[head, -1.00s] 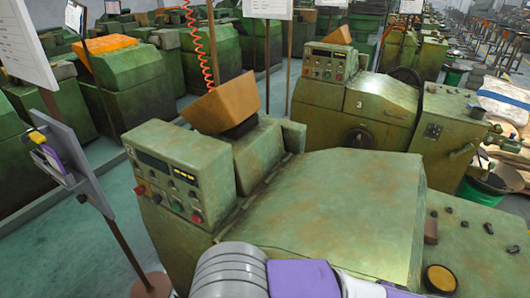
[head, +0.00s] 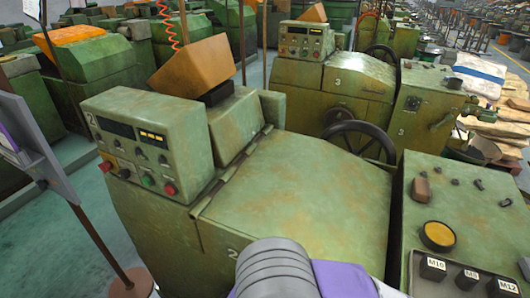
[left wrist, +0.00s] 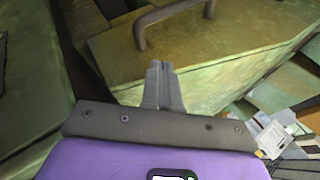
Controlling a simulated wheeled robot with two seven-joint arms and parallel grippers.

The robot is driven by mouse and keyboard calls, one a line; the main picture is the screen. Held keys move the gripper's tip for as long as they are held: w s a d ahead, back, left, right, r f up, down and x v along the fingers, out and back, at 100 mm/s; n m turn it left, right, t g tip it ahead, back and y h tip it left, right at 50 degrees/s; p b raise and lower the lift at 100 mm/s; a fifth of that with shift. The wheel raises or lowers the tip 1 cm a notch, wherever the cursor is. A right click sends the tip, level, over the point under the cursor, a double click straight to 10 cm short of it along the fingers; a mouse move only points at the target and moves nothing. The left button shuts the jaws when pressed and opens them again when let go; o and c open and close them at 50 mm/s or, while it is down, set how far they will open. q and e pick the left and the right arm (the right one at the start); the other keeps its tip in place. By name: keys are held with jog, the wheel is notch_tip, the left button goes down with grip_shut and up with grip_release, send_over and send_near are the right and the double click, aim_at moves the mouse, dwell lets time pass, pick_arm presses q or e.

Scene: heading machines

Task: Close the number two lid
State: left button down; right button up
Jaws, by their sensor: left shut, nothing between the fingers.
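The number two lid (head: 300,190) is a worn green panel hinged along its left side, on the machine marked 2 (head: 232,253). It lies low over the machine and looks down; my arm hides part of its near edge, so I cannot tell whether it is fully seated. My left arm crosses the bottom of the head view, and its fingertips are out of that picture. In the left wrist view my left gripper (left wrist: 160,72) is shut and empty, near a dark bar handle (left wrist: 170,20) on a green panel. My right gripper is not in view.
A control box with buttons (head: 145,140) and an orange-brown bin (head: 193,68) stand left of the lid. A dark handwheel (head: 360,137) is behind it. A panel with a yellow button (head: 438,235) is to the right. Machine 3 (head: 355,85) stands behind.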

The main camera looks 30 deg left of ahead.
pick_arm(q)
jog(key=shift+f, duration=0.2)
dwell(0.4)
jog(key=p+v, duration=0.4)
jog(key=v, duration=0.8)
jog(key=shift+w+d, duration=0.35)
jog(key=shift+w, duration=0.05)
